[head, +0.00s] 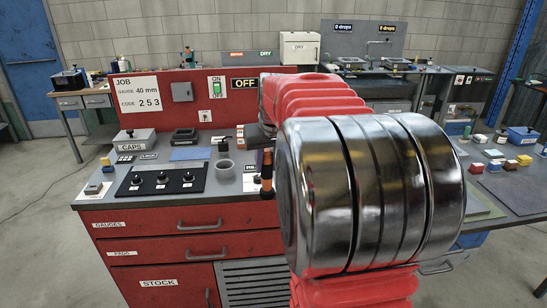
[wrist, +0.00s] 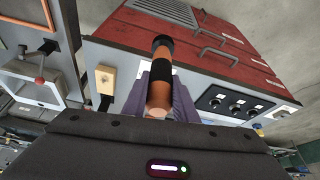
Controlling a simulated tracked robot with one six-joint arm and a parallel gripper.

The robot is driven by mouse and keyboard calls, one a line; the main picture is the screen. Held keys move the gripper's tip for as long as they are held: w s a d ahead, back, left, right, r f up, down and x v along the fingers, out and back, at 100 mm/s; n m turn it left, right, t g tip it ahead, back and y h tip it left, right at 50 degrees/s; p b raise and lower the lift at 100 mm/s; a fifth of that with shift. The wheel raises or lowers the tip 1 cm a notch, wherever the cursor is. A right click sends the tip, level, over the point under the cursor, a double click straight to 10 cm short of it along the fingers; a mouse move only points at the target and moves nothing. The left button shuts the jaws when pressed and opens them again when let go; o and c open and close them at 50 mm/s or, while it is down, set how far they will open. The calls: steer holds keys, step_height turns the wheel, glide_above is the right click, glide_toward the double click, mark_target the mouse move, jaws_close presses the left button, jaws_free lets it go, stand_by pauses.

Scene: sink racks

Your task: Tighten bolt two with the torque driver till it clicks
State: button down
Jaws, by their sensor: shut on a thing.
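The torque driver, with an orange and black handle, stands between my gripper's fingers (wrist: 163,100) in the wrist view (wrist: 161,75); the fingers are shut on it. Its orange and black handle also shows in the head view (head: 267,172), just left of my arm, at the right end of the red bench's top. A black plate with three round dark heads (head: 163,181) lies on the bench, left of the driver; it also shows in the wrist view (wrist: 243,104). I cannot read which head is bolt two. My arm hides my gripper in the head view.
The red bench (head: 180,245) has a grey top holding a grey cup (head: 225,169), a blue mat (head: 190,154) and a CAPS box (head: 134,141). A red back panel (head: 190,103) stands behind. A right-hand table (head: 515,192) carries coloured blocks. Open floor lies at left.

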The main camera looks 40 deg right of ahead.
steer(key=w+a+f+n, duration=0.2)
steer(key=w+a+f, duration=0.5)
steer(key=a+f, duration=0.55)
steer(key=a+f+n+y, duration=0.1)
steer(key=a+f, duration=0.3)
steer(key=a, duration=0.5)
steer(key=a+f+n, duration=0.2)
steer(key=a+f, duration=0.2)
steer(key=a, duration=0.4)
steer(key=shift+a+f+t+y, duration=0.2)
steer(key=shift+a+t+y, duration=0.1)
steer(key=shift+a+y, duration=0.1)
